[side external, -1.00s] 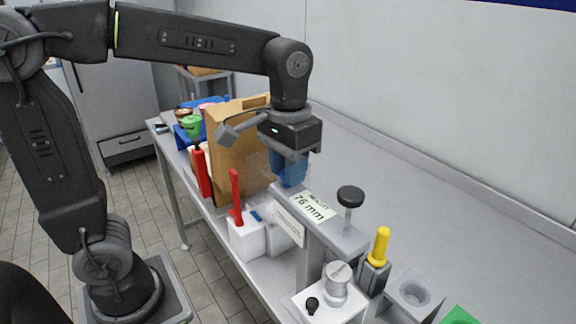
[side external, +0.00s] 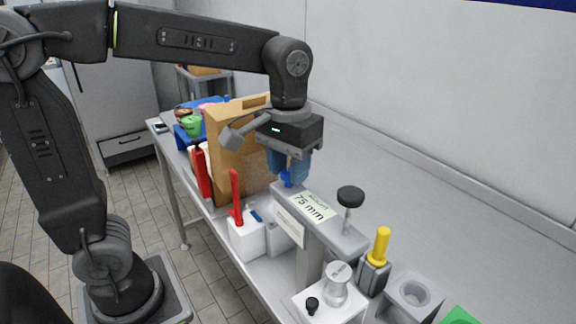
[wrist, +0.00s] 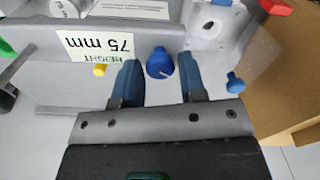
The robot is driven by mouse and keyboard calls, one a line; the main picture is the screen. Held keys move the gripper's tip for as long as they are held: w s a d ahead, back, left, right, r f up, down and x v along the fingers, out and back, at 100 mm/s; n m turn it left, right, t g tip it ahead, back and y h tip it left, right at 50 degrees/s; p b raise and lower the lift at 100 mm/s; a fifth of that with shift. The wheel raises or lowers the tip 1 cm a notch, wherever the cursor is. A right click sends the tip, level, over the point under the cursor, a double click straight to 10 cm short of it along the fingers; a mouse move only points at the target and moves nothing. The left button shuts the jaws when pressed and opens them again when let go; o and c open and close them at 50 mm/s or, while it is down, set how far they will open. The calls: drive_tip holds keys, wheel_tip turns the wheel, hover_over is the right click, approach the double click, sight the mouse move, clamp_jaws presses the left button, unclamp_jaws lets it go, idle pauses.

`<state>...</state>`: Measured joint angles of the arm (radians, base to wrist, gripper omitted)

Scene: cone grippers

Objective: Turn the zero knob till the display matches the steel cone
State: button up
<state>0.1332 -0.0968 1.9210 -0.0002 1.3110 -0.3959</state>
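The blue zero knob (wrist: 159,63) sits at the end of the grey gauge beam, with a pale pointer line on its face. My gripper (wrist: 160,58) is open, its blue fingers on either side of the knob with gaps showing. The side view shows my gripper (side external: 288,170) just above the knob (side external: 287,180). The height display (side external: 311,206) reads 75 mm; it also reads so in the wrist view (wrist: 96,45). A steel piece with a marked round top (side external: 337,284), probably the steel cone, stands on a white block; its marking is too small to read.
A black-topped screw (side external: 350,197) rises from the beam, near a yellow-handled tool (side external: 380,247). A cardboard box (side external: 238,150) stands close behind my gripper. The bench toward the wall is clear.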

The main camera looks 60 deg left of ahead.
drive_tip(key=shift+o, duration=1.4)
wheel_tip(320, 180, up, 14)
drive_tip(key=shift+f, duration=0.15)
drive_tip(key=m+t, duration=0.1)
drive_tip(key=t, duration=0.2)
approach(288, 171)
drive_tip(key=s+a+f, duration=0.2)
drive_tip(key=s+a, duration=0.1)
drive_tip(key=s+f+m+t, duration=0.1)
drive_tip(key=s+f, duration=0.1)
drive_tip(key=f, duration=0.2)
drive_tip(key=s+a+f+m+t, duration=0.1)
drive_tip(key=s+f, duration=0.1)
drive_tip(key=f, duration=0.3)
drive_tip(key=shift+s+t, duration=0.3)
